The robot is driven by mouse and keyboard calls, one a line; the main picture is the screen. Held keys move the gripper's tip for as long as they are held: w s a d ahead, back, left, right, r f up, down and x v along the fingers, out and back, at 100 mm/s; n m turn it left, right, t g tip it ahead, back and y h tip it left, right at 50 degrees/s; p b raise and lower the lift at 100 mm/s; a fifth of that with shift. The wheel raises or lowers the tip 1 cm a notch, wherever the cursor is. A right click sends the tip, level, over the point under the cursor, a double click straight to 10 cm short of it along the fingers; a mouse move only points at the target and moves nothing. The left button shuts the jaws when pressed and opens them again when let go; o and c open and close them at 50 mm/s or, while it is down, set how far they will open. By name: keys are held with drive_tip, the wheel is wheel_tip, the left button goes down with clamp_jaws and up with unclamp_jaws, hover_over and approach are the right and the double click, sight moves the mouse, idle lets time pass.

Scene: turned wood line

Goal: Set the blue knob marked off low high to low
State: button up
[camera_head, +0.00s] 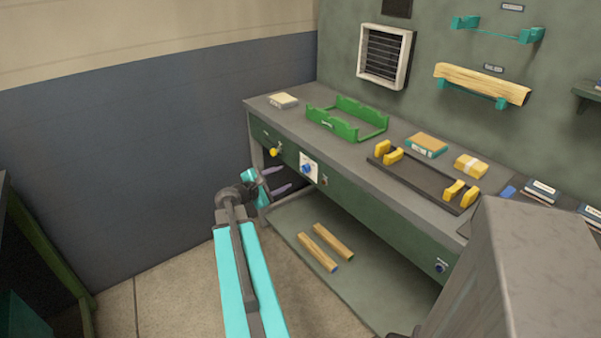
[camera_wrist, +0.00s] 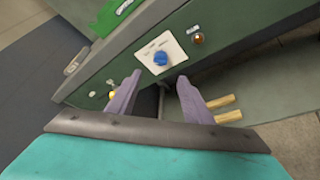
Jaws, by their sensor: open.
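The blue knob (camera_head: 307,169) sits on a white marked plate (camera_head: 314,159) on the green front of the workbench. In the wrist view the knob (camera_wrist: 160,58) shows ahead, above the gap between my fingers, on the tilted plate (camera_wrist: 172,46). The plate's markings are too small to read, and I cannot tell the knob's setting. My gripper (camera_head: 276,180) is in front of the bench, below and left of the knob. In the wrist view its two purple fingers (camera_wrist: 158,88) are spread, with nothing between them and apart from the knob.
A yellow knob (camera_head: 273,152) is left of the plate, and a small amber fitting (camera_wrist: 198,38) is beside it. Two wooden bars (camera_head: 326,246) lie on the lower shelf. A green cradle (camera_head: 347,119) stands on top.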

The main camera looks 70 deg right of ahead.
sight(303, 170)
drive_tip(key=shift+p+x, duration=0.9)
drive_tip(key=shift+x, duration=5.7)
drive_tip(key=shift+s, duration=0.1)
drive_tip(key=c, duration=1)
drive_tip(key=shift+s+a, duration=0.1)
drive_tip(key=shift+a, duration=0.3)
drive_tip(key=shift+c, duration=0.3)
drive_tip(key=shift+d+r, duration=0.1)
drive_tip(key=shift+d, duration=0.2)
